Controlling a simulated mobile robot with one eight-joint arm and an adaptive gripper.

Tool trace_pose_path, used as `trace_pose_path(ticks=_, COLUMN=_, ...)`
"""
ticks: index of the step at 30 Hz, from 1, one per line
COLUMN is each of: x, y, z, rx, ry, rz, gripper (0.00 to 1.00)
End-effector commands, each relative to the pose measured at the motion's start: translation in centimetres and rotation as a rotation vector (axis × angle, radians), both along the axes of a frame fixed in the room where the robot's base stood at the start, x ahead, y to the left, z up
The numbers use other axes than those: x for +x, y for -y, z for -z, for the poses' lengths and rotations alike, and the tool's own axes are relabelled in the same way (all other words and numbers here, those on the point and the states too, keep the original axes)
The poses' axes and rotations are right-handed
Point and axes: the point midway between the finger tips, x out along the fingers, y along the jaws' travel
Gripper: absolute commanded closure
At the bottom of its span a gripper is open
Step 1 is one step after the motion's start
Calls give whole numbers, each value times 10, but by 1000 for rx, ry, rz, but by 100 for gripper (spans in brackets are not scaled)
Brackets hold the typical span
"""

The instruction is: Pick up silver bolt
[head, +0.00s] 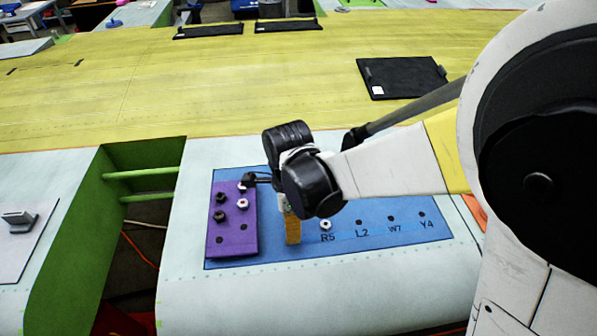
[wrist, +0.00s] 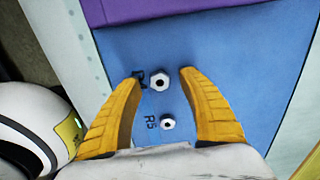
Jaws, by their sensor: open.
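A silver hex-headed bolt (wrist: 159,80) sits on the blue board between my gripper's yellow fingertips, with a gap on each side; in the head view my gripper hides it. A second silver bolt (wrist: 167,123) sits by the R5 label, nearer the palm; it also shows in the head view (head: 326,225). My gripper (wrist: 161,74) is open and empty, pointing down over the board. In the head view a yellow finger (head: 291,228) shows left of the R5 bolt. I cannot tell the fingertips' height above the board.
A purple plate (head: 232,244) with several dark and silver bolts lies left on the blue board (head: 385,245). Holes labelled L2, W7 and Y4 run to the right. A green-sided gap (head: 135,210) lies left of the board's table. A black panel (head: 402,78) lies behind on yellow.

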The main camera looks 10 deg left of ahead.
Motion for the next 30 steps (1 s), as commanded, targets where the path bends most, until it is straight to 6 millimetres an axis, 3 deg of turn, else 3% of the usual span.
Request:
trace_pose_path(ticks=3, x=0, y=0, z=10, rx=0, ry=1, rz=0, gripper=51)
trace_pose_path(ticks=10, x=0, y=0, z=10, rx=0, ry=1, rz=0, gripper=53)
trace_pose_path(ticks=15, x=0, y=0, z=10, rx=0, ry=1, rz=0, gripper=100)
trace_pose_path(ticks=30, x=0, y=0, z=3, rx=0, ry=1, rz=0, gripper=100)
